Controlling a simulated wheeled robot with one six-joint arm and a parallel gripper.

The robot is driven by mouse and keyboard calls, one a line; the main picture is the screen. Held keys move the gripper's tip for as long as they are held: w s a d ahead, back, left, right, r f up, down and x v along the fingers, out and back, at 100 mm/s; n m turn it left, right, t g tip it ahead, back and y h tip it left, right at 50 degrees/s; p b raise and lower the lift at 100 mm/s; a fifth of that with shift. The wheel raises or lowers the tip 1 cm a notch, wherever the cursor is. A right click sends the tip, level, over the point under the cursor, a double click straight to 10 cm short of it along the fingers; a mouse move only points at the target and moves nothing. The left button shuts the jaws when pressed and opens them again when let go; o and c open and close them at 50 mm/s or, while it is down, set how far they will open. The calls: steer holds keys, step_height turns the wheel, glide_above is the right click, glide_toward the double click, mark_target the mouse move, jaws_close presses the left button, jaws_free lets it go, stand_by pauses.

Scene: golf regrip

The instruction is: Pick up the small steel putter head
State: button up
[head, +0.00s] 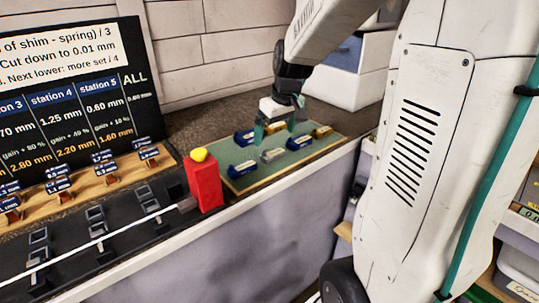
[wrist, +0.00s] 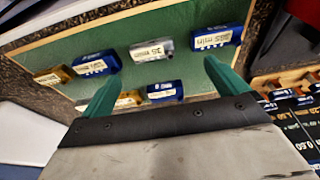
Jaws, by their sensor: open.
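A small grey steel putter head (head: 272,155) lies on the green board (head: 232,150), among other heads. It also shows in the wrist view (wrist: 152,49), with a white label, beyond my fingertips and roughly between them sideways. My gripper (head: 275,131) is above the far side of the board, with its green fingers apart and nothing between them. In the wrist view my gripper (wrist: 160,73) is also open. The steel head is clear of both fingers.
Blue heads (head: 242,168) (head: 299,141) (head: 245,137) and a gold head (head: 321,131) lie around it. A red block with a yellow top (head: 204,183) stands left of the board. A white box (head: 345,75) is behind.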

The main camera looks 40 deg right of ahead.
mark_target(273, 152)
steer(key=x, duration=0.2)
steer(key=d+x, duration=0.1)
steer(key=x, duration=0.5)
steer(key=shift+w+d+f, duration=0.2)
steer(key=c, duration=1.2)
